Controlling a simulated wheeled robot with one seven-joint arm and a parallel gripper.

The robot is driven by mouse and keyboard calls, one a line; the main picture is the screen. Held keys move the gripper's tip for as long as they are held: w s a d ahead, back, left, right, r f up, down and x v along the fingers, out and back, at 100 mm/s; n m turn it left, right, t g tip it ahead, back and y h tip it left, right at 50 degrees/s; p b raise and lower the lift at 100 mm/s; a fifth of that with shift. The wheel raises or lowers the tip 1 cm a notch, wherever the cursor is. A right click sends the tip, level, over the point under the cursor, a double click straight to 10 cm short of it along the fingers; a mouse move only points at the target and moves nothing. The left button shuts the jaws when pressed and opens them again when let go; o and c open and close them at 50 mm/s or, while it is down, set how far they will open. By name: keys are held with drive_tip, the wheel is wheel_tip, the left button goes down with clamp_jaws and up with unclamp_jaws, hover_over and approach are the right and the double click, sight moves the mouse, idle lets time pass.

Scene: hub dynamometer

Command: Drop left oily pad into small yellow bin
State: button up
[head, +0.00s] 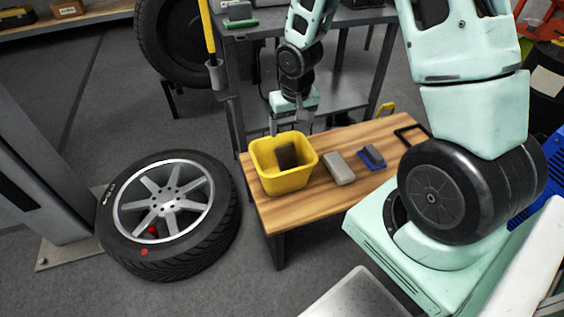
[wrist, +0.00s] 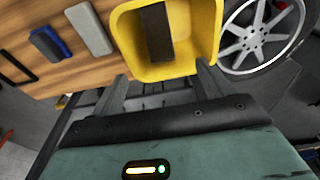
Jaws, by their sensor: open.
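The small yellow bin (head: 272,185) stands on the left end of a wooden bench top. A dark brown pad (head: 287,157) is inside it; whether it lies flat or leans on the wall I cannot tell. The wrist view also shows the bin (wrist: 207,35) and the dark pad (wrist: 157,32). My gripper (head: 291,126) is at the bin's far side, above its rim. Its fingers are apart with nothing between them, and the wrist view shows the open fingers (wrist: 162,76) too. A plain grey pad (head: 339,169) lies on the bench, right of the bin.
A blue-and-grey block (head: 372,157) lies right of the grey pad. A black frame (head: 412,134) and a yellow-handled item (head: 385,109) are at the bench's far right. A wheel (head: 168,205) lies on the floor at left. A grey metal cart stands behind the bench.

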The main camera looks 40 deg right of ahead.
wheel_tip(320, 180, up, 9)
drive_tip(key=s+p, duration=0.1)
drive_tip(key=p, duration=0.1)
drive_tip(key=shift+s+a+f, duration=0.15)
drive_tip(key=shift+a, duration=0.05)
drive_tip(key=s+a+r+n, duration=0.2)
drive_tip(key=s+a+r, duration=0.1)
drive_tip(key=a, duration=0.4)
drive_tip(key=s+a+r+n, duration=0.2)
drive_tip(key=s+a+n, duration=0.15)
drive_tip(key=a, duration=0.35)
drive_tip(key=s+a+r+n+g+y, duration=0.1)
drive_tip(key=s+a+r+n, duration=0.15)
drive_tip(key=s+a, duration=0.35)
drive_tip(key=s+a+r+n+g, duration=0.1)
drive_tip(key=s+a+r+n, duration=0.15)
drive_tip(key=s, duration=0.55)
wheel_tip(320, 180, up, 17)
drive_tip(key=a+p, duration=0.1)
drive_tip(key=p, duration=1.7)
drive_tip(key=shift+s, duration=0.4)
